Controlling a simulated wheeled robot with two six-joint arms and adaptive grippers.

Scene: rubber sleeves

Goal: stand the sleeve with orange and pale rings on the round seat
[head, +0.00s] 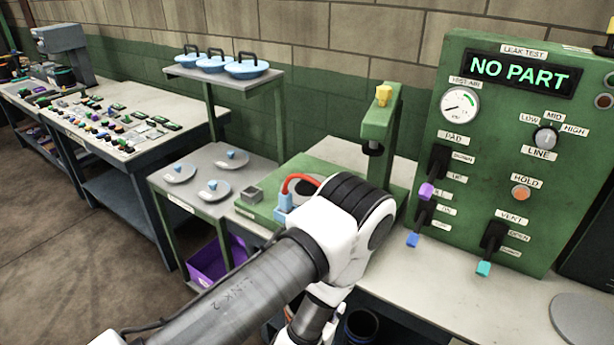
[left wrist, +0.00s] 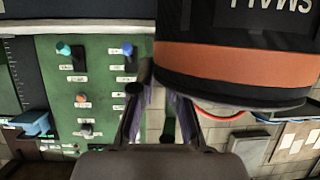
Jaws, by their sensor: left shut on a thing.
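A dark sleeve with a wide orange ring (left wrist: 235,66) fills the upper right of the left wrist view. Pale upside-down lettering shows near its top; I cannot make out a pale ring. My left gripper (left wrist: 158,88) is shut at the sleeve's left edge, seemingly on its wall. The contact is partly hidden. In the head view my own arm hides this gripper and the sleeve. The round seat is not clearly seen; my arm covers much of the green fixture (head: 262,212) below the press post (head: 381,125). My right gripper is not in view.
A green leak-test panel (head: 470,160) reading NO PART stands at the right, with levers and knobs. A red hose (head: 299,180) meets a blue fitting (head: 285,205). A grey disc (head: 583,320) lies at the bench's right. Blue-lidded pans (head: 247,69) stand on a shelf.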

